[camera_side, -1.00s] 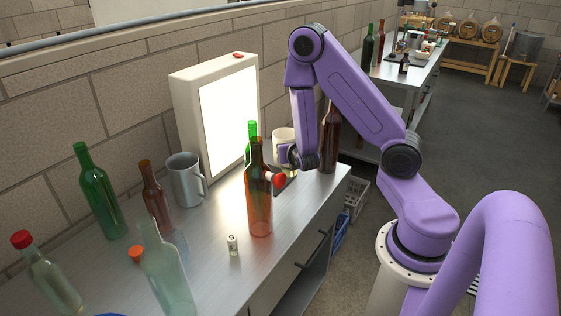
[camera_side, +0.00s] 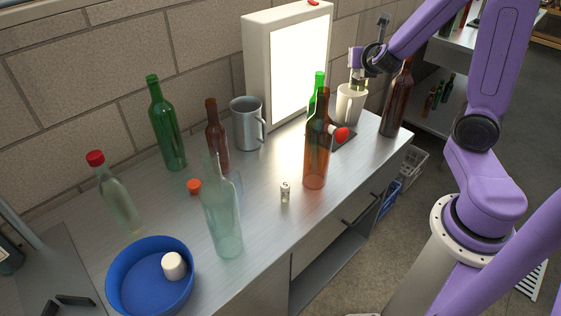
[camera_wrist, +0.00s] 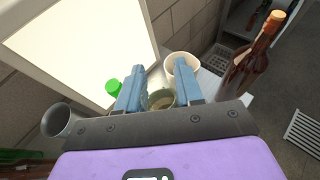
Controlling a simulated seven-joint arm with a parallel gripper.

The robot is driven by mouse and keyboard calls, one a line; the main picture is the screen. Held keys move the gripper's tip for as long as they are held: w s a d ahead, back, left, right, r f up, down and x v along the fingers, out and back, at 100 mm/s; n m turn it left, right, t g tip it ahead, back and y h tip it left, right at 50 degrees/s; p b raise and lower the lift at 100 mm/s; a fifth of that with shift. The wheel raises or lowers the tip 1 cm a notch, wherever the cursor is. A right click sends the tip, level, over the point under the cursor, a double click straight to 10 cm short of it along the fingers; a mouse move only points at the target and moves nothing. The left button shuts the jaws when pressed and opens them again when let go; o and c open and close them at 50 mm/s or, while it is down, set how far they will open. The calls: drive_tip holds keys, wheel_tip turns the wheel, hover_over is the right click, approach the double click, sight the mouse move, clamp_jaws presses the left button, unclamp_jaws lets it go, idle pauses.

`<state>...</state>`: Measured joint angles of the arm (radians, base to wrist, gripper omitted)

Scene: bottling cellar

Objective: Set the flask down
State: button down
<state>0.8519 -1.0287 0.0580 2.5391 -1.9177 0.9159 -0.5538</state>
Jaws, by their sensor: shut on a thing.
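My gripper (camera_side: 359,62) is shut on a small clear glass flask (camera_wrist: 160,100) with some yellowish content. In the wrist view the flask sits between the two blue fingers (camera_wrist: 158,88); in the side view only a small part of it (camera_side: 357,76) shows below the fingers. It is held up above the bench, close to the white mug (camera_side: 350,104). The mug also shows in the wrist view (camera_wrist: 183,65), just beyond the right finger. I cannot tell whether the flask is over the mug or behind it.
A lit white panel (camera_side: 301,70) stands at the back. An amber bottle (camera_side: 317,150), a green bottle (camera_wrist: 113,88) and a dark brown bottle (camera_side: 397,100) stand near the mug. A red-tipped object (camera_side: 341,134) is by a dark pad. The metal bench (camera_side: 265,235) has bare room in front.

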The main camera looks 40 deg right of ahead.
drive_tip(key=w+a, duration=0.6)
drive_tip(key=a, duration=0.3)
drive_tip(key=w+a, duration=0.6)
drive_tip(key=a, duration=0.2)
drive_tip(key=f, duration=2.3)
drive_tip(key=shift+a+f, duration=0.15)
drive_tip(key=shift+a, duration=0.25)
drive_tip(key=shift+f, duration=0.15)
drive_tip(key=c, duration=0.7)
unclamp_jaws()
drive_tip(key=shift+c, duration=0.2)
